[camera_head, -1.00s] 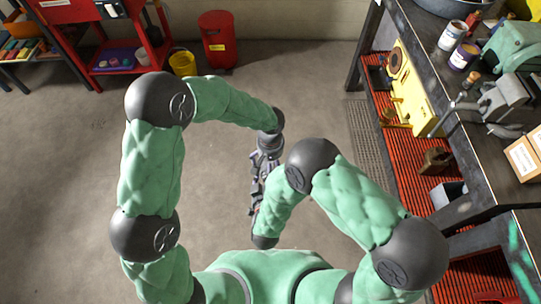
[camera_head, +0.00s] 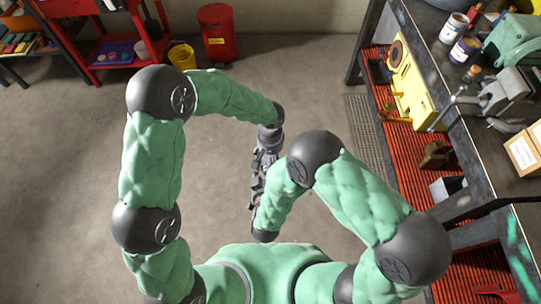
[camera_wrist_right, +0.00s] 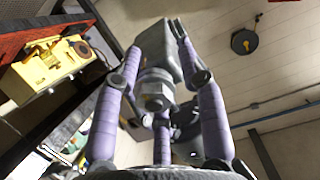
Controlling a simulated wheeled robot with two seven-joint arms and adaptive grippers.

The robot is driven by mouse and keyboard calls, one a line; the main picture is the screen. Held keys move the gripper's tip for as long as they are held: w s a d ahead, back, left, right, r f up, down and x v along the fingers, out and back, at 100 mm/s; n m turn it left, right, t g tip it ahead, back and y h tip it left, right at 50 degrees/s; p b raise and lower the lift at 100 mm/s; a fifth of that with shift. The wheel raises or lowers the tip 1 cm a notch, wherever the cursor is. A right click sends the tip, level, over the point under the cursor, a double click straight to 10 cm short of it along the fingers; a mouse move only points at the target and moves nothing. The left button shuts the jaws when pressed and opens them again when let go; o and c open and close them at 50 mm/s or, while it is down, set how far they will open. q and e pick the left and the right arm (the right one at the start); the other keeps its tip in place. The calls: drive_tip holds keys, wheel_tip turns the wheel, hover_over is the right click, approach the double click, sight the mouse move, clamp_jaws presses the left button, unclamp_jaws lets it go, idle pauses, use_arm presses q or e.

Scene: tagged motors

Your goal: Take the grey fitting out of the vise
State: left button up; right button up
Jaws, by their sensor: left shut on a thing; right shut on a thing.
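The grey fitting (camera_wrist_right: 154,92), a blocky body with a hex nut, sits between the purple fingers of my right gripper (camera_wrist_right: 160,78) in the right wrist view. The right gripper is shut on it. In the head view, my left gripper (camera_head: 264,162) points down and meets the right gripper (camera_head: 256,188), which is partly hidden beside my right forearm. The left gripper is shut, its hold at the fitting; the fitting itself is too small to make out there. The grey vise (camera_head: 497,95) stands on the bench at the right, well away from both grippers.
A red bin (camera_head: 216,32) and yellow bucket (camera_head: 182,56) stand at the back. The floor between is open.

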use_arm(q)
drive_tip(key=shift+s+a+f, duration=0.1)
drive_tip(key=shift+s+f, duration=0.05)
drive_tip(key=shift+f, duration=0.2)
use_arm(e)
drive_tip(key=shift+w+a+r, duration=0.15)
drive_tip(key=shift+w+r, duration=0.2)
drive_tip(key=shift+r, duration=0.25)
drive_tip(key=shift+s, duration=0.1)
drive_tip(key=shift+o, duration=0.2)
drive_tip(key=shift+s+r, duration=0.15)
drive_tip(key=shift+s, duration=0.1)
use_arm(q)
drive_tip(key=shift+r, duration=0.25)
use_arm(e)
drive_tip(key=shift+f+v, duration=0.2)
drive_tip(key=shift+v, duration=1.7)
drive_tip(key=shift+f+v, duration=0.2)
drive_tip(key=shift+v, duration=1.75)
drive_tip(key=shift+f+v, duration=0.2)
drive_tip(key=shift+v, duration=1.7)
clamp_jaws()
drive_tip(key=shift+s, duration=0.25)
